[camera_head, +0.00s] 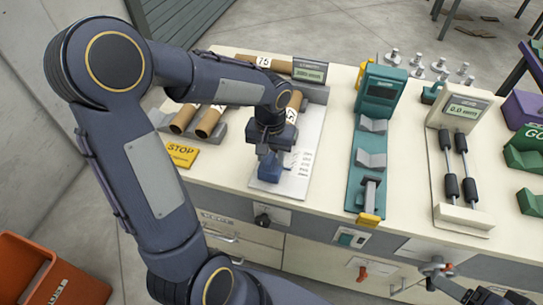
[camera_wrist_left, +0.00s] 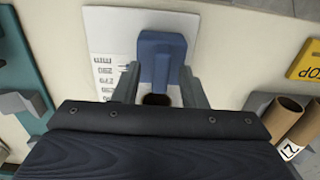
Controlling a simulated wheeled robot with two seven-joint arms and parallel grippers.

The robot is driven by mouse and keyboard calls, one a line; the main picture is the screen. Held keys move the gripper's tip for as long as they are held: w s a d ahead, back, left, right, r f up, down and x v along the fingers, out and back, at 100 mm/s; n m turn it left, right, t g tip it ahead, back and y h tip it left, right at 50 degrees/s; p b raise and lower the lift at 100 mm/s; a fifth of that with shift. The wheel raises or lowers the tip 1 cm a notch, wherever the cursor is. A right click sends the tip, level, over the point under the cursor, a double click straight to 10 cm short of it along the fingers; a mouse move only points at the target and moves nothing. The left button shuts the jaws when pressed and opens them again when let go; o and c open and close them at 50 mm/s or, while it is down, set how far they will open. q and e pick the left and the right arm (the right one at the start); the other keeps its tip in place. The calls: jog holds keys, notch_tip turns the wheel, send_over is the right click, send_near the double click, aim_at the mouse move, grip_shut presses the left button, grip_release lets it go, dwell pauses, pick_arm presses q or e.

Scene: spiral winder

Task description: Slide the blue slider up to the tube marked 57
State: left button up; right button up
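The blue slider (camera_head: 270,168) is at the near end of a white scale plate (camera_head: 295,185) printed with mm numbers. My left gripper (camera_head: 270,150) is right above it, pointing down. In the left wrist view the slider (camera_wrist_left: 161,55) lies between the two fingertips (camera_wrist_left: 160,78); I cannot tell whether they press on it. A brown tube (camera_head: 292,108) with a partly hidden label lies at the far end of the plate. I cannot read 57 on any tube. My right gripper (camera_head: 438,268) seems open and empty at the lower right.
A tube marked 76 (camera_head: 263,62) lies at the back beside a display (camera_head: 310,70). More tubes (camera_head: 208,121) lie on a rack left of the plate, near a yellow STOP sign (camera_head: 180,153). A teal station (camera_head: 381,88) and a roller gauge (camera_head: 462,110) stand to the right.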

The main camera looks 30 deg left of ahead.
pick_arm(q)
jog(key=shift+f, duration=0.5)
jog(key=shift+c, duration=0.5)
grip_shut()
jog(key=shift+w+a, duration=0.2)
jog(key=shift+w, duration=0.6)
jog(key=shift+w+a, duration=0.2)
jog(key=shift+w, duration=0.55)
jog(key=shift+s, duration=0.1)
jog(key=shift+o, duration=0.5)
grip_release()
jog(key=shift+r, duration=0.1)
notch_tip(320, 180, up, 8)
